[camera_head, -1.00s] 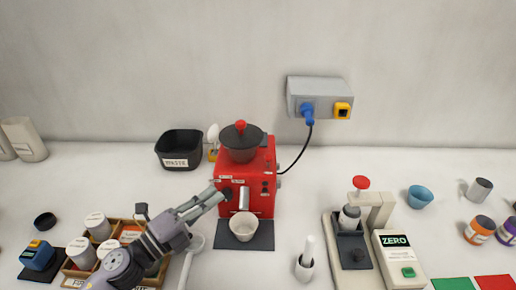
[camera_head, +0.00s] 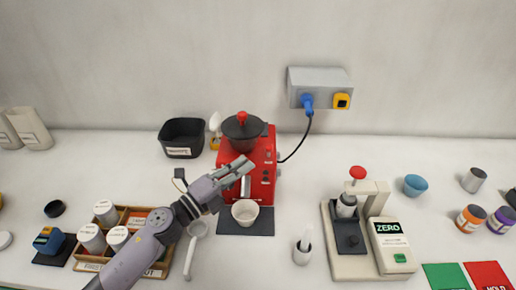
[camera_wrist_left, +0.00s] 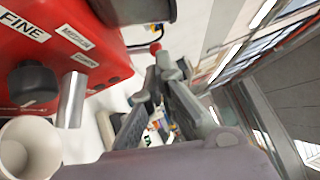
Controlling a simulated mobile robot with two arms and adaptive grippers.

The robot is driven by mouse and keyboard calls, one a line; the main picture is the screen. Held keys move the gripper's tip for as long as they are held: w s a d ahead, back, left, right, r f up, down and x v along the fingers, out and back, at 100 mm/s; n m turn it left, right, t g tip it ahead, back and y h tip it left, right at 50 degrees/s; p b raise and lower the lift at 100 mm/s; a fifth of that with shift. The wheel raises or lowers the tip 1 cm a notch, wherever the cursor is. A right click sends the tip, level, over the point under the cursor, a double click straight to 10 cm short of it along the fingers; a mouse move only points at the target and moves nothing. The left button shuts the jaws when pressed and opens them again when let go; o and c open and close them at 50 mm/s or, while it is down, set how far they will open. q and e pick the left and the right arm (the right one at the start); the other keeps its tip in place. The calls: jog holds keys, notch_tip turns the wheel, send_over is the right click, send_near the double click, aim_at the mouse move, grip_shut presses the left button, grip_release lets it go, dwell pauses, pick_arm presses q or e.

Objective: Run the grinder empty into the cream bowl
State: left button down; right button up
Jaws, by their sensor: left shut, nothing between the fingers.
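The red grinder (camera_head: 262,180) stands at the back of the counter with a dark hopper and a red-knobbed lid (camera_head: 241,122). The cream bowl (camera_head: 245,211) sits upright on a dark mat below the grinder's metal spout (camera_head: 246,186). Its inside looks empty. My left gripper (camera_head: 245,166) is shut and empty in front of the grinder's upper front, covering part of it. In the left wrist view the grinder (camera_wrist_left: 50,50) shows a black dial (camera_wrist_left: 33,83), FINE and other labels, the spout (camera_wrist_left: 72,100) and the bowl (camera_wrist_left: 30,145). My right gripper is out of view.
A black waste bin (camera_head: 181,138) stands left of the grinder. A wooden tray (camera_head: 128,215) of jars lies under my left arm, with a white spoon (camera_head: 190,250) beside it. A press-like device (camera_head: 348,235) and a ZERO scale (camera_head: 391,245) stand to the right. A cable runs to the wall socket (camera_head: 318,88).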

aim_at(266, 149)
pick_arm(q)
jog(key=p+x, duration=0.1)
jog(key=x, duration=0.3)
jog(key=shift+w+d+r, duration=0.15)
jog(key=shift+w+d, duration=0.35)
jog(key=shift+d, duration=0.1)
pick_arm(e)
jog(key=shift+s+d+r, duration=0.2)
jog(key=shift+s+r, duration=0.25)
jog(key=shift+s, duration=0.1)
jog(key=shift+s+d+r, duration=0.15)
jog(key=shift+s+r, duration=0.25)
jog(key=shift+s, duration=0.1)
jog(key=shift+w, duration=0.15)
